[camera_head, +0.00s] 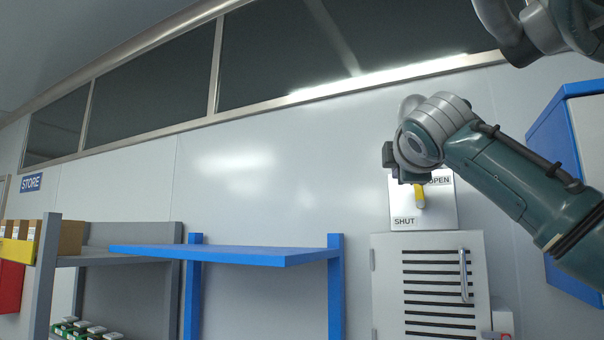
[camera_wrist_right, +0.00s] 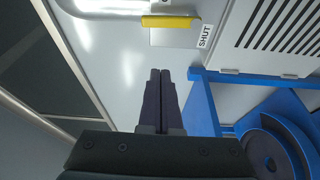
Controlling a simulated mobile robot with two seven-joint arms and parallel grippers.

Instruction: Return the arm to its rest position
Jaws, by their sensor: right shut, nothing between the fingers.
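My right arm comes in from the right in the head view. Its dark gripper (camera_head: 390,156) is in front of the wall, beside the top of a switch panel (camera_head: 436,214) marked OPEN and SHUT. In the right wrist view the two fingers (camera_wrist_right: 160,74) are together with nothing between them. A lever with a yellow grip (camera_head: 419,196) hangs on the panel, partly hidden by my wrist. The yellow grip (camera_wrist_right: 170,22) also shows in the right wrist view, apart from the fingertips. My left gripper is not in view.
A grey cabinet (camera_head: 388,290) with a slotted door stands under the panel. A blue shelf (camera_head: 225,255) is left of it, and a grey rack (camera_head: 45,285) with boxes is farther left. A blue-edged cabinet (camera_head: 563,130) is at right. The wall between is clear.

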